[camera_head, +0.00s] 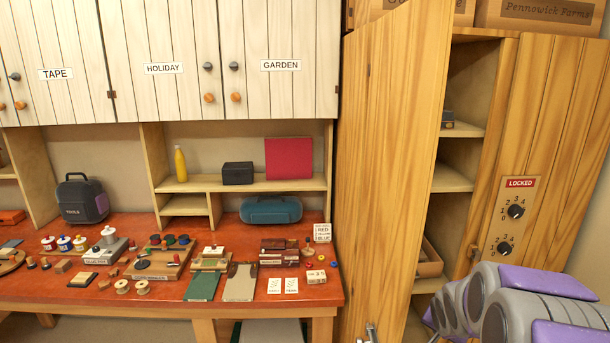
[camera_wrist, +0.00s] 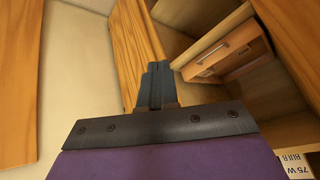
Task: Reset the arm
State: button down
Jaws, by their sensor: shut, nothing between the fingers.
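My gripper (camera_wrist: 155,85) shows in the wrist view, its dark fingers together and empty. It points towards the wooden cabinet, with the edge of a wooden panel just beyond the fingertips. In the head view my grey and purple arm (camera_head: 530,300) reaches in at the lower right, in front of the tall wooden cabinet (camera_head: 560,120); the gripper itself cannot be made out there. One cabinet door (camera_head: 385,150) stands open. The other door carries a "LOCKED" sign (camera_head: 520,183) and two dials (camera_head: 516,211).
Cabinet shelves (camera_head: 453,178) are exposed, with a wooden box (camera_head: 429,262) low inside; a drawer-like wooden box (camera_wrist: 228,48) shows close to my gripper. A red-topped workbench (camera_head: 230,290) with many small items stands left. Boxes (camera_head: 540,14) sit on the cabinet.

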jog(key=s+a+r+n+g+y, duration=0.1)
jog(key=s+a, duration=0.5)
jog(key=s, duration=0.6)
jog(key=s+a+r+n+g+y, duration=0.1)
jog(key=s+a+n+g, duration=0.3)
jog(key=s, duration=0.9)
jog(key=s+a+r+n+g, duration=0.3)
jog(key=s+a, duration=0.5)
jog(key=s, duration=0.5)
jog(key=shift+a+y, duration=0.3)
jog(key=shift+y, duration=0.1)
